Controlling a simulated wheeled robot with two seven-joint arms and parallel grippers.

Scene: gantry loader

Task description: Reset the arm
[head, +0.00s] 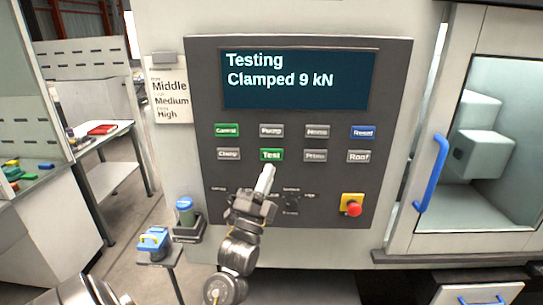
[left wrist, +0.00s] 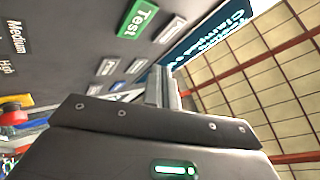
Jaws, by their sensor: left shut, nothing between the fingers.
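My left gripper (head: 266,178) is shut and empty in front of the dark control panel (head: 203,110). Its fingertips are just below the green Test button (head: 271,155) in the head view; I cannot tell whether they touch the panel. The left wrist view shows the closed fingers (left wrist: 165,88) beside the panel, with the Test button (left wrist: 137,18) above and left of them. The screen (head: 300,92) reads "Testing" and "Clamped 9 kN". A blue Reset button (head: 363,132) is at the upper right of the button rows. My right gripper is not in view.
A red emergency knob (head: 353,208) on a yellow plate sits at the panel's lower right. A cabinet door with a blue handle (head: 432,172) is to the right. A small stand with a blue item (head: 153,240) and a workbench (head: 105,140) are to the left.

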